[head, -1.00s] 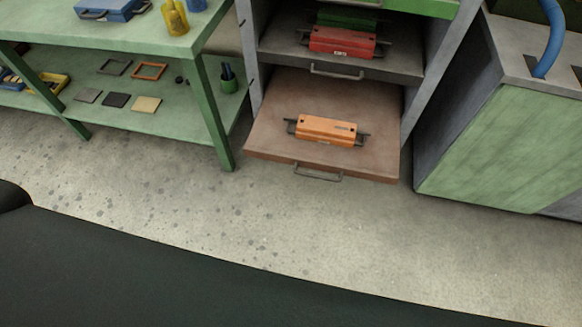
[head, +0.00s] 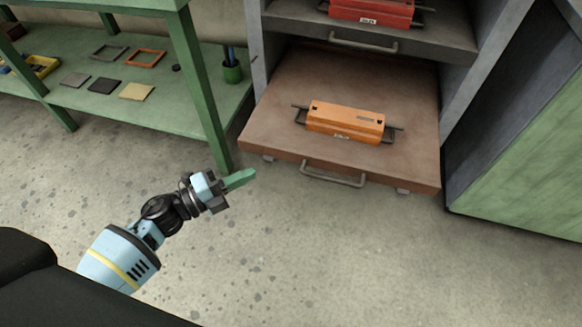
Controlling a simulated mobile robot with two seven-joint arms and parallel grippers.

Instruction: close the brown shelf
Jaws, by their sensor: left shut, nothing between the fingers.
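The brown shelf (head: 270,125) is pulled out of the grey rack toward me, with a grey handle (head: 333,179) on its front edge. My right gripper is not in view.
A green workbench (head: 185,122) with small items stands at the left. A green-sided cabinet (head: 530,170) stands close at the right. The floor (head: 330,260) in front is clear.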

